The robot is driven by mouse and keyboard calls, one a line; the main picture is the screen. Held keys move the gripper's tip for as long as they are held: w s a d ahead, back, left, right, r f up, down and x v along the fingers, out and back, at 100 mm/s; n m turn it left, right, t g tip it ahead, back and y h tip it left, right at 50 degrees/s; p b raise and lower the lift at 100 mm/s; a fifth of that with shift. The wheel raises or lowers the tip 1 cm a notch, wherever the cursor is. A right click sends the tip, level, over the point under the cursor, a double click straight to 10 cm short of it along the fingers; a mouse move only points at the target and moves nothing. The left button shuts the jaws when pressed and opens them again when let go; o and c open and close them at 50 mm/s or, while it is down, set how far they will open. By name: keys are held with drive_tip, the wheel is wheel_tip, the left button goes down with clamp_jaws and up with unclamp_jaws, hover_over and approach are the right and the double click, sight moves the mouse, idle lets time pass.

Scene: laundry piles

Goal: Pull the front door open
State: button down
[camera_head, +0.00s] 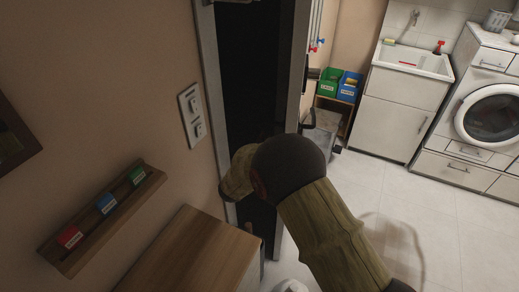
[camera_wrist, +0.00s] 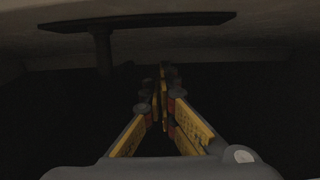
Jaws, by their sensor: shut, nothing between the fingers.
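The front door seems to stand ajar. In the head view its pale edge (camera_head: 294,70) is to the right of a dark opening (camera_head: 248,70), with the grey door frame (camera_head: 211,80) on the left. A dark lever handle (camera_wrist: 140,21) crosses the top of the wrist view on a stem, in front of a pale surface. My gripper (camera_wrist: 163,92) is shut and empty, below and slightly right of the handle and apart from it, pointing into darkness. In the head view my arm's end reaches the opening and hides the gripper.
A wooden cabinet (camera_head: 190,258) stands at the lower left, close to the opening. A wall shelf (camera_head: 104,217) and switches (camera_head: 192,116) are on the left wall. A sink cabinet (camera_head: 399,110) and washing machine (camera_head: 490,115) stand at the back right. Tiled floor (camera_head: 440,215) is clear.

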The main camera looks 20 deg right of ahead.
drive_tip(key=shift+s+d+b, duration=0.2)
drive_tip(key=shift+s+d, duration=0.1)
drive_tip(key=shift+d, duration=0.3)
drive_tip(key=shift+s+d+b, duration=0.25)
drive_tip(key=shift+s+d, duration=0.05)
drive_tip(key=shift+d, duration=0.35)
drive_tip(key=shift+s+d+b, duration=0.2)
drive_tip(key=shift+s+d, duration=0.1)
drive_tip(key=shift+d, duration=0.3)
